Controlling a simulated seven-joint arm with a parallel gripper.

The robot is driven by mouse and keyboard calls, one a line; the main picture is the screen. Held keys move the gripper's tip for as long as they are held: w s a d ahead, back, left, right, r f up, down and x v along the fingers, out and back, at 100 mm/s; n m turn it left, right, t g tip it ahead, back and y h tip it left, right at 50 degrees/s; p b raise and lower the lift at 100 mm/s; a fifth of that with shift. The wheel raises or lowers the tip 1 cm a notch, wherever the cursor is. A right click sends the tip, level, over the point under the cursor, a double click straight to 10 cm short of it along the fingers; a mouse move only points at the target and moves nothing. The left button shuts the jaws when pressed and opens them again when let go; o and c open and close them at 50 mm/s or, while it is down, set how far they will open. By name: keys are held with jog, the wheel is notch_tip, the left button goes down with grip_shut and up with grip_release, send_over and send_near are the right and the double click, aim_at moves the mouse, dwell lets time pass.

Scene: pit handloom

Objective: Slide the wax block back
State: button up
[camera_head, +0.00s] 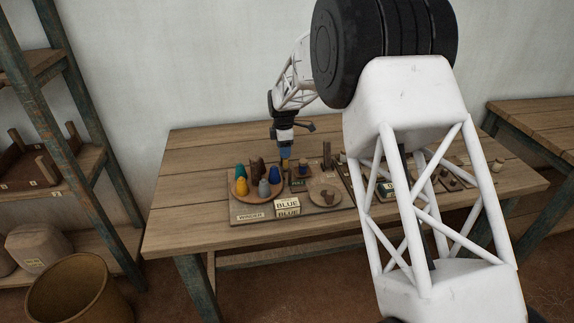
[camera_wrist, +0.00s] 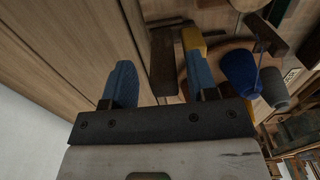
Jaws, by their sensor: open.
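My gripper (camera_head: 285,154) is over the back of the work board on the table, pointing down. In the wrist view its two blue fingers (camera_wrist: 160,72) are apart. A dark brown block (camera_wrist: 163,62) shows beyond the gap between them. A small yellow piece (camera_wrist: 192,38) shows right at the right finger's tip; it also shows just under the gripper in the head view (camera_head: 285,164). It may be the wax block, but I cannot tell for sure, nor whether the finger touches it.
A round tray of yarn cones, with a blue cone (camera_head: 275,175) and a grey cone (camera_head: 264,188), stands left of my gripper. Stacked BLUE labels (camera_head: 287,208) are in front. A round wooden disc (camera_head: 325,192) is to the right. The table's left part (camera_head: 190,190) is clear.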

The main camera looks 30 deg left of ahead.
jog(key=shift+r, duration=3.2)
jog(key=shift+w+d+r, duration=0.1)
jog(key=shift+d+r, duration=0.15)
jog(key=shift+d, duration=0.1)
jog(key=d+r+m, duration=0.3)
jog(key=d+r, duration=0.3)
jog(key=d, duration=0.6)
jog(key=d+r+m, duration=0.4)
jog(key=d+r, duration=0.3)
jog(key=d, duration=0.4)
jog(key=s+d+r+m, duration=0.2)
jog(key=s+d, duration=0.1)
jog(key=d, duration=0.4)
jog(key=s+d+r+m+t, duration=0.1)
jog(key=s+d+r+m, duration=0.1)
jog(key=d, duration=0.5)
jog(key=s+d+r+m, duration=0.2)
jog(key=s+d, duration=0.1)
jog(key=d, duration=0.4)
jog(key=s+d+r+m+t, duration=0.15)
jog(key=s+d+m, duration=0.55)
jog(key=s+d, duration=0.85)
jog(key=s+d+f+m, duration=0.2)
jog(key=s+d, duration=0.3)
jog(key=s, duration=0.3)
jog(key=s+d+f+m, duration=0.3)
jog(key=s+d+m, duration=0.2)
jog(key=s, duration=0.3)
jog(key=shift+d, duration=0.7)
